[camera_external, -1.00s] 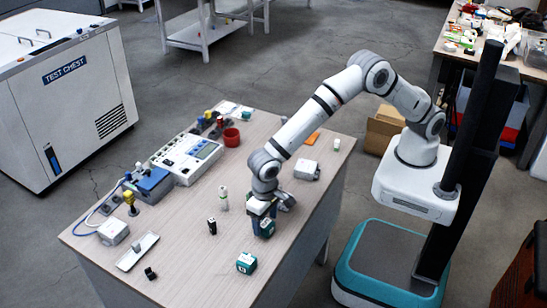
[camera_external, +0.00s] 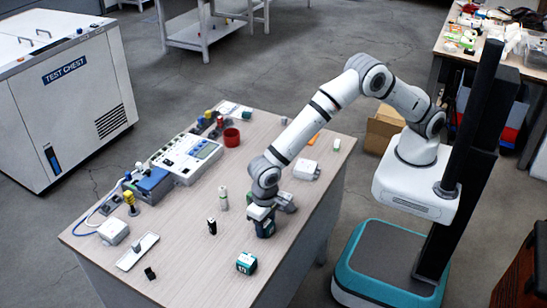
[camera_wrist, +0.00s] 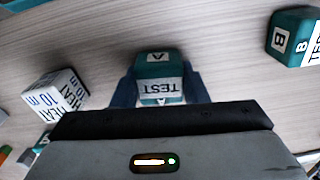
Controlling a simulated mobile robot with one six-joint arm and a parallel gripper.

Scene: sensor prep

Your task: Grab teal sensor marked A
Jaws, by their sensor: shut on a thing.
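The teal sensor marked A (camera_wrist: 158,72) sits between my gripper's blue fingers in the wrist view, with white "A" and "TEST" labels facing up. My gripper (camera_external: 263,225) is shut on this sensor, low at the table surface; I cannot tell whether the sensor touches the table. In the external view the sensor (camera_external: 266,230) is partly hidden by my gripper. A second teal sensor marked B (camera_wrist: 294,36) lies to the right in the wrist view, apart from my gripper. It also shows in the external view (camera_external: 246,263), nearer the front edge.
A white block labelled "HEAT 10 m" (camera_wrist: 55,95) is left of my gripper in the wrist view. A white bottle (camera_external: 223,198) and a small black object (camera_external: 212,226) stand to the left on the table (camera_external: 190,255). A grey-white instrument (camera_external: 187,157) lies farther back.

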